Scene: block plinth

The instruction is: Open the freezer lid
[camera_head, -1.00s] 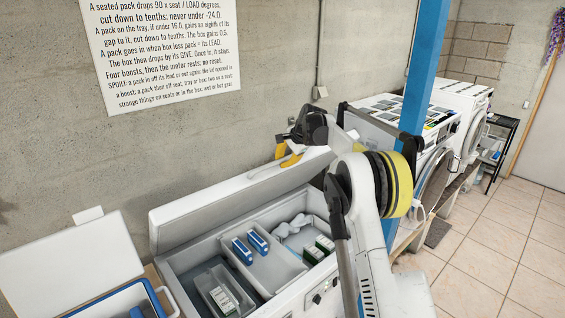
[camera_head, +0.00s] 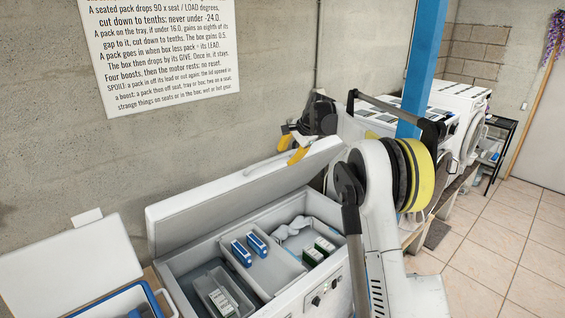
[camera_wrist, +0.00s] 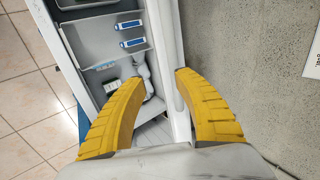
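The chest freezer (camera_head: 340,283) stands with its white lid (camera_head: 240,192) raised and tilted up towards the wall, so the inside shows. My gripper (camera_head: 291,150) is by the upper edge of the lid, near its right end. In the wrist view the two yellow fingers of my gripper (camera_wrist: 161,77) are apart. The white lid (camera_wrist: 170,60) runs edge-on between and below them. I cannot tell whether a finger touches it.
Inside are blue-and-white packs (camera_head: 241,252), green-and-white packs (camera_head: 313,256) and a grey tray (camera_head: 218,293). A blue-rimmed cool box (camera_head: 153,292) stands at the lower left. A blue post (camera_head: 420,70) and washing machines (camera_head: 463,100) are to the right. The concrete wall is close behind the lid.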

